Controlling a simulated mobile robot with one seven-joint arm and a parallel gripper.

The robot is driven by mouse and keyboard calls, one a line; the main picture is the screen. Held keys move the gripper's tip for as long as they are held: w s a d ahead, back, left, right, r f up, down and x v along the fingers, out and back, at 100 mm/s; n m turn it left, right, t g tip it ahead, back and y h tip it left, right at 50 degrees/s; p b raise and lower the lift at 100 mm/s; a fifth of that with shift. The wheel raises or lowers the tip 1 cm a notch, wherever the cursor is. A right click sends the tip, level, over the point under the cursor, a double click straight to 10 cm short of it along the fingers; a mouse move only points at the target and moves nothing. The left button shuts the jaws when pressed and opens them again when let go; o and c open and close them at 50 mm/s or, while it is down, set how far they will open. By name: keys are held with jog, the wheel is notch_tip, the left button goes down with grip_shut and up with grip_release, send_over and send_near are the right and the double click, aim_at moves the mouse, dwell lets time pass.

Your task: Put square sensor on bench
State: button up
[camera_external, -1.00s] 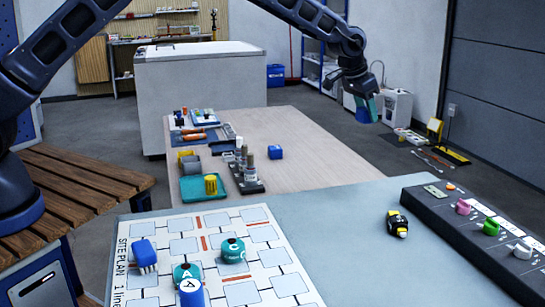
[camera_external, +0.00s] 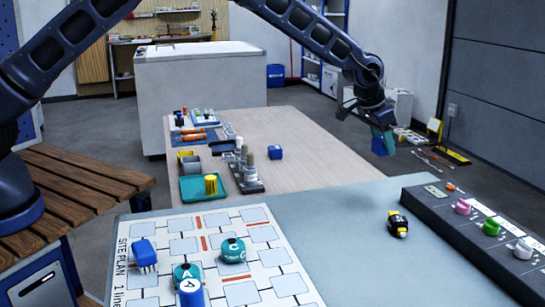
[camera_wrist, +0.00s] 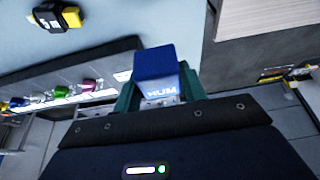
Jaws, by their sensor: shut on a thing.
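My gripper (camera_external: 381,133) is shut on a blue square sensor (camera_external: 384,147), held in the air past the right edge of the light wood table. In the wrist view the sensor (camera_wrist: 155,62) sits between my teal fingers (camera_wrist: 160,88), with a white label on its near side. A grey-blue bench top (camera_external: 345,225) lies in front and a light wood table top (camera_external: 310,150) behind it. I cannot tell which one the task calls the bench. Another blue block (camera_external: 276,153) stands on the wood table.
A dark panel with coloured knobs (camera_external: 465,235) runs along the right edge. A yellow-black device (camera_external: 397,224) stands near it. A site plan board (camera_external: 265,262) holds round teal sensors and a blue one. A teal tray (camera_external: 205,189) and dark rack stand on the wood table.

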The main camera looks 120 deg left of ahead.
aim_at(381, 196)
notch_tip(381, 196, down, 13)
jog(key=shift+r, duration=0.15)
dwell(0.4)
jog(key=shift+f, duration=0.2)
jog(key=o, duration=1)
jog(key=shift+r, duration=0.1)
